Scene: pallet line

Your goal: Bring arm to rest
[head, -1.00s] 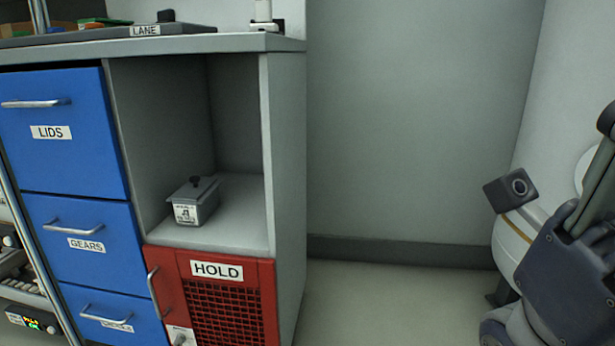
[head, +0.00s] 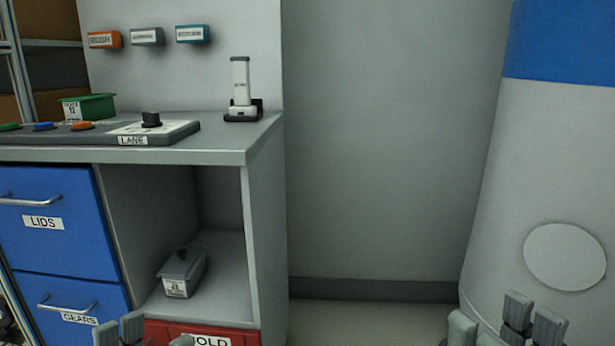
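My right gripper (head: 495,327) shows at the bottom right, in front of the white and blue rounded body. Its grey fingertips stand apart with nothing between them. My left gripper (head: 156,338) shows only its fingertips at the bottom edge, in front of the cabinet near the GEARS drawer and the red HOLD door. Its tips are also apart, with no object visible between them. The rest of both grippers and both arms is out of frame.
The counter has a LANE panel (head: 150,133), a green bin (head: 90,106) and a white upright device in a dark dock (head: 241,88). Blue drawers (head: 55,240) are at left. The wall right of the cabinet is clear.

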